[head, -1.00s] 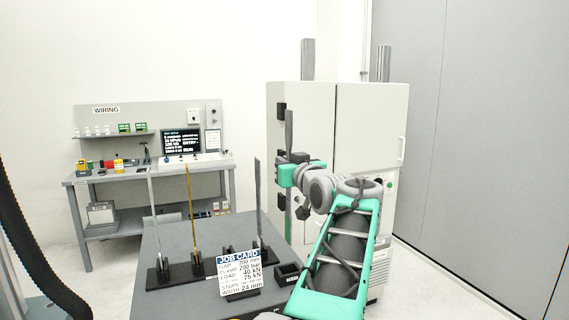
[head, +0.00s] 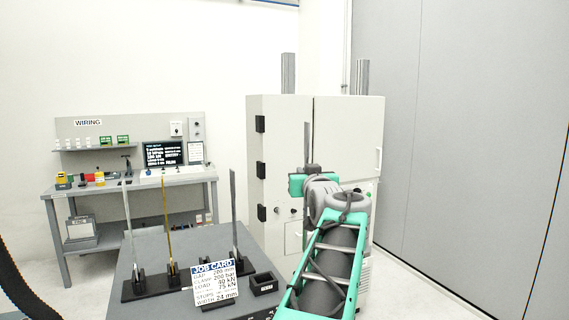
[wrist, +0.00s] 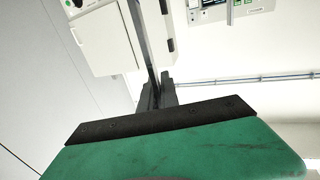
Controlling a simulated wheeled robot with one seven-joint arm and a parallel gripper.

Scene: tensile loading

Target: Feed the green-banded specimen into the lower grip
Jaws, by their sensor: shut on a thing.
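My gripper (head: 311,177) is shut on a slim grey flat bar (head: 307,143), held upright in front of the white cabinet. In the wrist view the fingers (wrist: 158,93) close around the bar (wrist: 142,40), which runs up and away from them. I see no green band on the held bar; its lower end is hidden by the gripper and arm. The white cabinet (head: 282,130) has its doors closed, and two grey columns (head: 288,73) rise behind its top. The lower grip is not visible in any view.
Several upright bars, including a brass-coloured one (head: 166,215) and a dark grey one (head: 233,205), stand in black holders on the grey table (head: 150,250). A job card (head: 214,276) and small black tray (head: 264,284) are there too. A wiring bench (head: 60,190) stands behind left.

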